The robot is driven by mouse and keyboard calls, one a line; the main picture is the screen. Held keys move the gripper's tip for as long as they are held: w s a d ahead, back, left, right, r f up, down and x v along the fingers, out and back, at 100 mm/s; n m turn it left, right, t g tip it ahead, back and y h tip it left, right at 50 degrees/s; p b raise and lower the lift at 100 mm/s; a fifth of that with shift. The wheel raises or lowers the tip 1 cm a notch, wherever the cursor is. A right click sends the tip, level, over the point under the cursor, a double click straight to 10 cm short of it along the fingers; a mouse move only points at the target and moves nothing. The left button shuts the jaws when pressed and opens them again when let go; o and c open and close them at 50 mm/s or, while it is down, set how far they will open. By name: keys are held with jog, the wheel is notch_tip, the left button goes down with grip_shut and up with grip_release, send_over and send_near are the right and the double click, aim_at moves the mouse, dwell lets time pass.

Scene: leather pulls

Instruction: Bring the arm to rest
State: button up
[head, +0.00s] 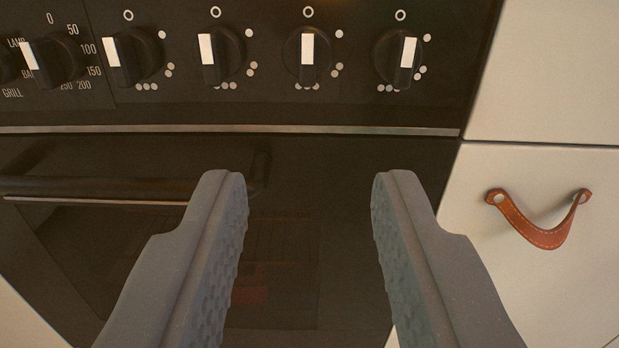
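My gripper (308,185) is in the lower middle of the head view. Its two grey fingers with textured inner pads stand wide apart. Nothing is held between them. The fingers show in front of a dark oven door (320,160). How far they are from the door is hard to tell. The rest of my arm is not in view.
A black knob panel (270,105) with several knobs runs above the oven door. The oven's bar handle (90,188) is at the left. At the right is a white drawer front (480,250) with a brown leather pull (538,232).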

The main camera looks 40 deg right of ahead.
jog(key=w+a+r+n+t+y, duration=0.15)
jog(key=a+r, duration=0.25)
jog(key=r, duration=0.7)
jog(key=w+a+r+y, duration=0.2)
jog(key=a+r+y, duration=0.15)
jog(key=r, duration=0.75)
jog(key=s+a+r+n+y, duration=0.15)
jog(key=s+a+r, duration=0.25)
jog(key=r, duration=0.6)
jog(key=s+a+r+n+y, duration=0.1)
jog(key=s+a+r+y, duration=0.15)
jog(key=r, duration=0.75)
jog(key=s+a+r+n+y, duration=0.2)
jog(key=s+a+r, duration=0.2)
jog(key=s+r, duration=1.4)
jog(key=s, duration=0.6)
jog(key=s+r+g+h, duration=0.1)
jog(key=s+r, duration=0.3)
jog(key=s, duration=0.5)
jog(key=shift+s+n, duration=0.3)
jog(key=shift+s, duration=0.1)
